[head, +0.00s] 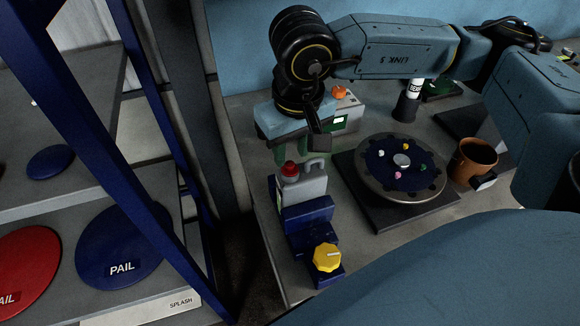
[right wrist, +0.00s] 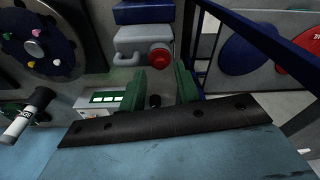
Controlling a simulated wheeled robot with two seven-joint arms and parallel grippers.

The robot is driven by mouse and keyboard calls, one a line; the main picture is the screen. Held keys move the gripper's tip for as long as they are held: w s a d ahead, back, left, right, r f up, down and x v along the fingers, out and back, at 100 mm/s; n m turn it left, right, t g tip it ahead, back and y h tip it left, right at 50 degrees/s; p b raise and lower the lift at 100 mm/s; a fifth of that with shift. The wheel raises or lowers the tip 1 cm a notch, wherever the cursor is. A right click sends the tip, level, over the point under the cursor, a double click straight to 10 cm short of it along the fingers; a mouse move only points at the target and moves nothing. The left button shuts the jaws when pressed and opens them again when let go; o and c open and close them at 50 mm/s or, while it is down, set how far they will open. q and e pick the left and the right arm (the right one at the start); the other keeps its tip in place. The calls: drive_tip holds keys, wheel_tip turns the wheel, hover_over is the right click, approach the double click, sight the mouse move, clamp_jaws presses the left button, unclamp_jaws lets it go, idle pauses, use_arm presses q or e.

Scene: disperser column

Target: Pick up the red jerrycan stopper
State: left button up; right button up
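The red jerrycan stopper (head: 290,169) sits upright on top of the grey jerrycan (head: 308,185), beside its handle. The jerrycan stands on a blue stepped stand (head: 308,213). My right gripper (head: 292,152) is just behind the stopper in the head view, its green fingers partly hidden by the arm. In the right wrist view the fingers (right wrist: 160,76) are apart with nothing between them. The stopper (right wrist: 160,57) shows just beyond the fingertips, roughly centred between them. My left gripper is not in view.
A yellow knob (head: 326,257) is at the stand's front. A round dark turntable (head: 418,188) with small coloured pieces stands to the right, near a brown mug (head: 473,161). A device with a green display (head: 346,117) stands behind. Shelves with pail lids (head: 124,245) are at left.

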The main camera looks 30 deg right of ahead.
sight(290, 164)
drive_tip(key=f, duration=0.3)
drive_tip(key=shift+w+f, duration=0.1)
drive_tip(key=shift+w, duration=0.1)
drive_tip(key=shift+c, duration=0.3)
drive_tip(key=c, duration=0.5)
